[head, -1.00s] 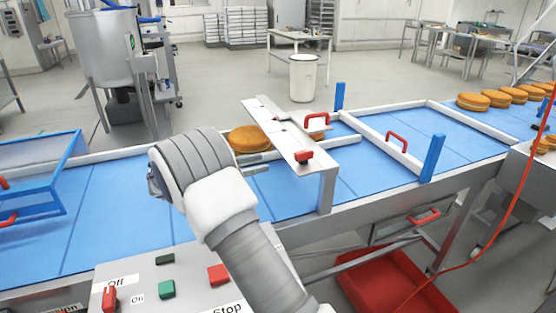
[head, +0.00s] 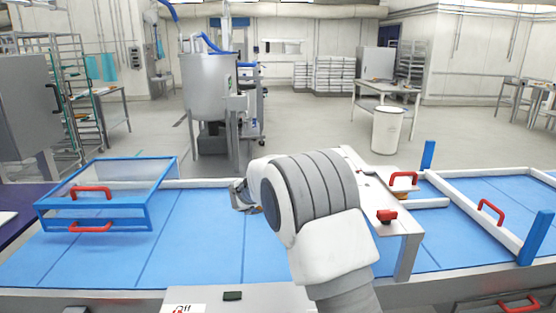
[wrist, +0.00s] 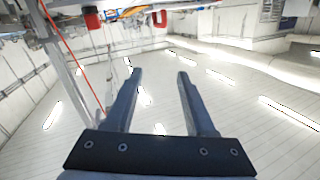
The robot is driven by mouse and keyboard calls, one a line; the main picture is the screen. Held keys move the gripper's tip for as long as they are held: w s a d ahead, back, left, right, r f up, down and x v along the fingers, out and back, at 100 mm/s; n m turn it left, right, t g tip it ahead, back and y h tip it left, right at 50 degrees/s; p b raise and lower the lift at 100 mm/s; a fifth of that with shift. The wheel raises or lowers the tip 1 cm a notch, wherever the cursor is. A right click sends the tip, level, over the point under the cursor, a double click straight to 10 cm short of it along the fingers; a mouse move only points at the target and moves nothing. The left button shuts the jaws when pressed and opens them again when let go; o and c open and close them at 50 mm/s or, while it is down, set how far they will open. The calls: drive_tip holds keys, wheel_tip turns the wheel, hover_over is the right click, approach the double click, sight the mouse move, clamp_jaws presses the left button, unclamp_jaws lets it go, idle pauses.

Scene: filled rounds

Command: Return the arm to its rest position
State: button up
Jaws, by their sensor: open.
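My arm rises from the bottom middle of the head view, with its grey and white wrist bent over the blue conveyor (head: 200,240). My gripper (wrist: 160,75) shows in the wrist view with two parallel fingers apart and nothing between them. In the head view only a small metal part of my gripper (head: 240,196) shows at the left of the wrist, above the belt. The wrist view appears upside down, with ceiling lights low in the picture.
A blue-framed clear guard (head: 110,195) with red handles stands on the belt at left. A metal bridge with a red knob (head: 386,215) crosses the belt just right of my arm. A control panel (head: 255,298) lies at the bottom. The belt between guard and arm is clear.

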wheel_tip(320, 180, up, 12)
drive_tip(key=w+a+n+t+y, duration=0.1)
drive_tip(key=w+n+t+y, duration=0.2)
drive_tip(key=n+t+y, duration=0.35)
drive_tip(key=s+a+r+n+t+y, duration=0.1)
drive_tip(key=s+a+n+y, duration=0.25)
drive_tip(key=s+y, duration=0.3)
drive_tip(key=s+a+r+n+y, duration=0.1)
drive_tip(key=s+a+n+y, duration=0.3)
drive_tip(key=s, duration=0.3)
drive_tip(key=s+d+f+g, duration=0.2)
drive_tip(key=s+f, duration=0.2)
drive_tip(key=s, duration=0.5)
drive_tip(key=s+d+f+n+g, duration=0.1)
drive_tip(key=s+d+f+g, duration=0.1)
drive_tip(key=s+f, duration=0.3)
drive_tip(key=s+d+f+n+g+p, duration=0.1)
drive_tip(key=s+d+f+g, duration=0.2)
drive_tip(key=s, duration=1.1)
wheel_tip(320, 180, down, 2)
drive_tip(key=shift+f+g+h, duration=0.25)
drive_tip(key=shift+g+h, duration=0.15)
drive_tip(key=shift+g, duration=0.35)
drive_tip(key=shift+a, duration=0.15)
